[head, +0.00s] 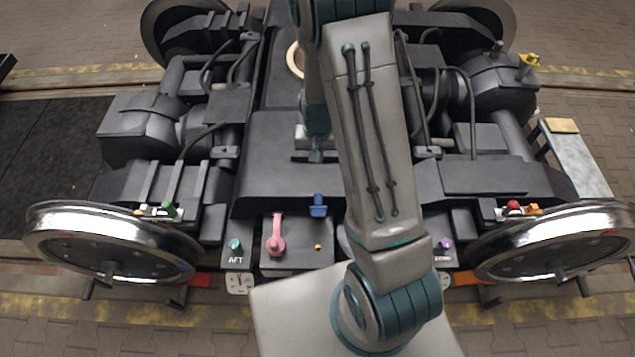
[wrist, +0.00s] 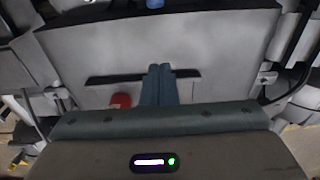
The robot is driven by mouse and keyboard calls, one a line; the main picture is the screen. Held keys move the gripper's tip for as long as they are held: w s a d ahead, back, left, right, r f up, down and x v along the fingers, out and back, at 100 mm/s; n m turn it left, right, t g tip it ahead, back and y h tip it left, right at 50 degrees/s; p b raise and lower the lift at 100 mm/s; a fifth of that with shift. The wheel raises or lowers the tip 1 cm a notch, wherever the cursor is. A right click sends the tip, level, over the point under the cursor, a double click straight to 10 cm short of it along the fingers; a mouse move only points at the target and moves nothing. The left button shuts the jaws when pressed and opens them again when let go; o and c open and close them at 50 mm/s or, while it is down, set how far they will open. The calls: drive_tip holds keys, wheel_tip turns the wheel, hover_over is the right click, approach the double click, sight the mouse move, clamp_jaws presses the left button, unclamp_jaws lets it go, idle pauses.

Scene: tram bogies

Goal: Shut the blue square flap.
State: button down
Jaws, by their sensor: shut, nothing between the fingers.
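A small blue part (head: 318,206) stands at the top edge of the dark front panel in the head view. It is the only bright blue fitting I see, but I cannot make out a square flap or how far it is open. A blue piece (wrist: 155,3) also shows at the top edge of the wrist view, cut off by the frame. My gripper (head: 316,156) points down over the bogie's middle deck, behind the blue part and apart from it. In the wrist view my gripper's fingers (wrist: 159,86) are together and empty, in front of a dark slot (wrist: 115,78).
A pink lever (head: 276,236) and a teal knob (head: 235,244) are left of the blue part. A small yellow button (head: 318,247) sits below it. A red round part (wrist: 120,101) is left of my fingers. Shiny wheels (head: 110,242) flank the panel. My arm hides its right part.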

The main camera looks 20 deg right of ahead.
sight(318, 208)
drive_tip(key=s+f+p, duration=0.2)
drive_tip(key=s+f, duration=0.1)
drive_tip(key=f, duration=0.6)
drive_tip(key=shift+a+f, duration=0.25)
drive_tip(key=shift+a, duration=0.2)
drive_tip(key=shift+a, duration=0.1)
